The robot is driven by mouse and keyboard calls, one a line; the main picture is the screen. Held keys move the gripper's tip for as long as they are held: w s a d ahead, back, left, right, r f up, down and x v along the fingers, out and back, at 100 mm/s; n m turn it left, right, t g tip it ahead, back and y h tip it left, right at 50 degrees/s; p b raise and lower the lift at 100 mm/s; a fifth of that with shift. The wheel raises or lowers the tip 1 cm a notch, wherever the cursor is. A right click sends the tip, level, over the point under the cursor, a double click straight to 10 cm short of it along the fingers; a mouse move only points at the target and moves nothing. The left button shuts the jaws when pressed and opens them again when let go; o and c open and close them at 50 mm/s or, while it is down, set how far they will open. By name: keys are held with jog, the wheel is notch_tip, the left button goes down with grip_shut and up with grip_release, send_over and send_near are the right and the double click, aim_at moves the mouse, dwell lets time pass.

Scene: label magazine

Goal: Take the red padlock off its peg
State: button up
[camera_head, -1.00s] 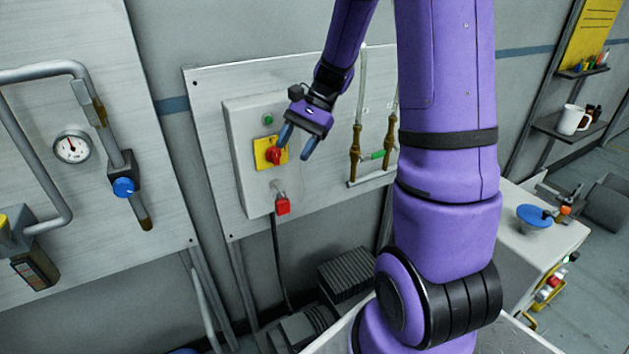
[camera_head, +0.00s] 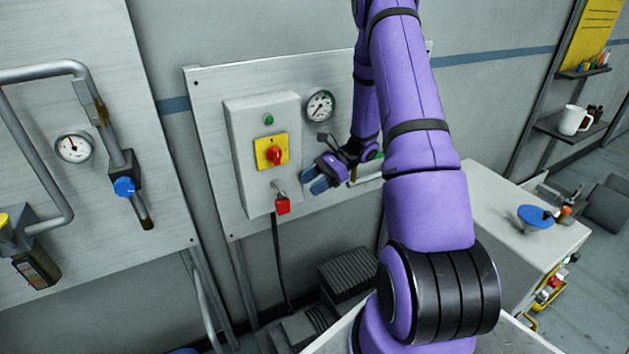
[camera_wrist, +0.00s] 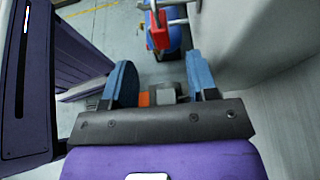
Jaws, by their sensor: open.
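The red padlock (camera_head: 283,206) hangs from a small metal peg (camera_head: 279,190) low on the front of the grey switch box (camera_head: 245,178). In the wrist view the red padlock (camera_wrist: 158,34) shows at the top, beyond the fingertips. My gripper (camera_head: 313,180) is to the right of the padlock and slightly higher in the head view, with its blue fingers pointing left toward it. In the wrist view my gripper (camera_wrist: 160,75) is open, with nothing held between the fingers. The gripper and padlock are apart.
A red rotary switch (camera_head: 275,156) on a yellow plate sits above the peg. A gauge (camera_head: 320,105) is on the panel to the right. A black cable (camera_head: 277,260) runs down below the box. A white bench (camera_head: 500,215) stands at right.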

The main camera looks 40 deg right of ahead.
aim_at(282, 200)
jog(key=x, duration=1)
grip_shut()
jog(key=shift+w+r, duration=0.15)
jog(key=shift+r, duration=0.5)
jog(key=shift+a, duration=0.1)
dwell(0.4)
